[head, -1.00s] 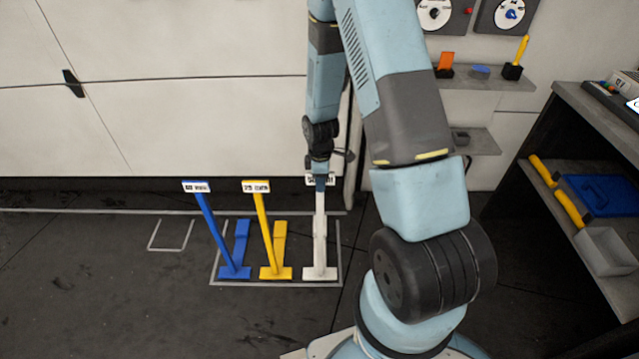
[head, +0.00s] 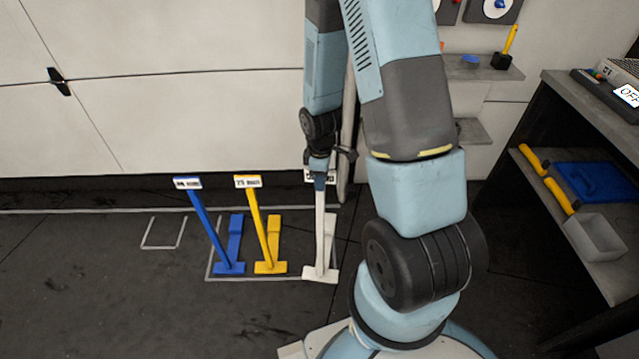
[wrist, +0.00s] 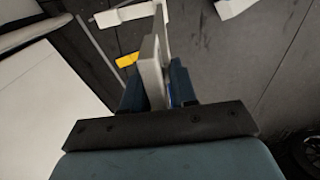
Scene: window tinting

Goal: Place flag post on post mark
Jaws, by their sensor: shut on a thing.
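My gripper (head: 319,178) is shut on the white flag post (head: 320,225), near its top, just under its label plate. The post looks upright, with its foot at the right front corner of the outlined floor area; I cannot tell if it touches the floor. In the wrist view the blue fingers (wrist: 158,85) close around the white post (wrist: 151,72). The blue flag post (head: 204,228) and yellow flag post (head: 260,225) stand to its left. A small square outline (head: 163,247), likely the post mark, is empty further left.
A larger floor outline (head: 209,250) surrounds the posts. A panelled wall (head: 190,125) rises behind them. A dark shelf unit (head: 560,110) with a blue case (head: 595,182) and grey bin (head: 600,237) stands right. Open floor lies at the left front.

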